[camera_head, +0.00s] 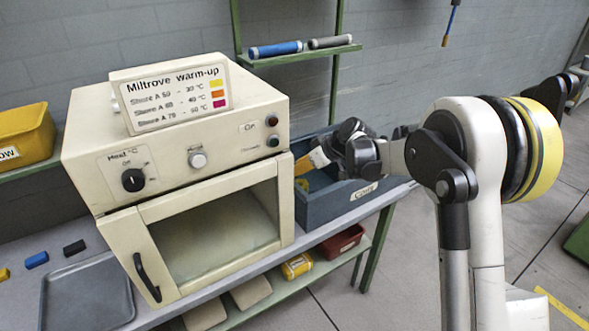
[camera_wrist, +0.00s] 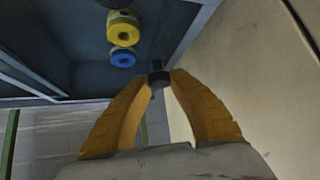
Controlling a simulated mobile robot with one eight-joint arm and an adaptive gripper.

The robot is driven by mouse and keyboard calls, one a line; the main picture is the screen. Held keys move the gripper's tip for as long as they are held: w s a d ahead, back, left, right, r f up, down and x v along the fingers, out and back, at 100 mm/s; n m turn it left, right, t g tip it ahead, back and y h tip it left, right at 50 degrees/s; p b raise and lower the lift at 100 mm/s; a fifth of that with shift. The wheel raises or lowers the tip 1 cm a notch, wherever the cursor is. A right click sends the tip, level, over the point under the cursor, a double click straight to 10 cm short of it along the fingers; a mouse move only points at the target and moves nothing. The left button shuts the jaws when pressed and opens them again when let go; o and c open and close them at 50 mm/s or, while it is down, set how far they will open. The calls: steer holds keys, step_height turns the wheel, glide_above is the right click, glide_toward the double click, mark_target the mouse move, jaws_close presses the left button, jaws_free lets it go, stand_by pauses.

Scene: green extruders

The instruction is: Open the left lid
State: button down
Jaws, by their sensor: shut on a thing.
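My gripper (camera_head: 312,160) is at the right side of the cream oven (camera_head: 180,110), above the blue-grey bin (camera_head: 335,205). In the wrist view its orange fingers (camera_wrist: 160,78) close together on a small dark piece (camera_wrist: 159,77). I cannot tell what this piece belongs to. The oven's glass-fronted door (camera_head: 215,235) is shut, with a black handle (camera_head: 147,277) at its left. I cannot make out which part is the left lid.
A yellow ring-shaped piece (camera_wrist: 123,30) and a blue one (camera_wrist: 122,57) lie in the bin. A grey tray (camera_head: 88,295) and small blocks are left of the oven. A shelf (camera_head: 305,54) with two cylinders is behind. The floor at right is mostly clear.

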mark_target(334, 163)
steer(key=w+d, duration=0.2)
steer(key=d, duration=0.2)
steer(key=w+d+p, duration=0.1)
steer(key=w+d, duration=0.2)
steer(key=d, duration=0.1)
steer(key=w+d, duration=0.3)
steer(key=d, duration=0.1)
steer(key=shift+w+d+p, duration=0.15)
steer(key=shift+p, duration=0.25)
steer(key=c, duration=1.2)
jaws_free()
steer(key=shift+w+f, duration=0.1)
steer(key=shift+o, duration=0.2)
steer(key=v, duration=1.2)
